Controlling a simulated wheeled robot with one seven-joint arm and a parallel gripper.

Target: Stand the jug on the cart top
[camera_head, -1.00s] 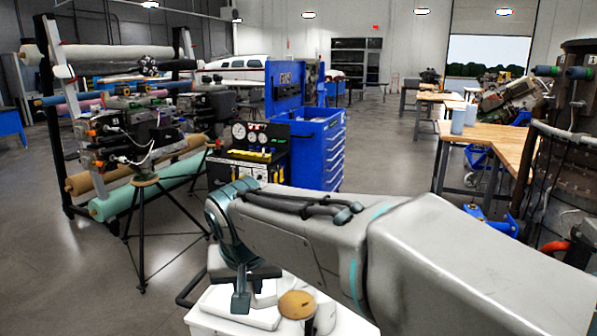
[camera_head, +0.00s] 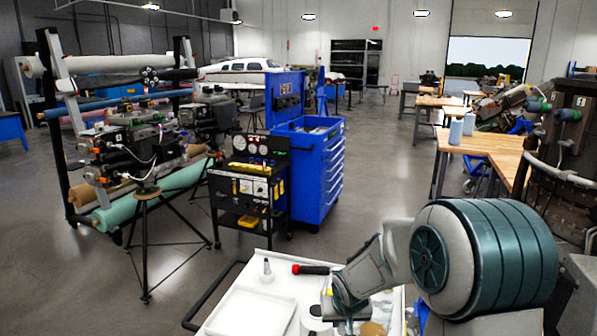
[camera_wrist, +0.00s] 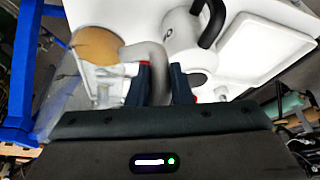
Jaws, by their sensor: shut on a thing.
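The jug (camera_wrist: 97,48) is clear, with a round tan lid and a thick grey handle. It is at the upper left in the wrist view. My gripper (camera_wrist: 160,82) is shut on its handle, with a dark finger on each side. In the head view my gripper (camera_head: 345,308) is low over the white cart top (camera_head: 288,286), and the jug's tan lid (camera_head: 373,328) shows at the bottom edge. The jug's base is hidden, so I cannot tell whether it touches the cart top.
A white pot with a black handle (camera_wrist: 183,35) stands close beside my gripper. A white tray (camera_head: 250,312), a small white bottle (camera_head: 267,270) and a red-and-black tool (camera_head: 311,269) are on the cart top. A blue tool chest (camera_head: 318,165) stands beyond.

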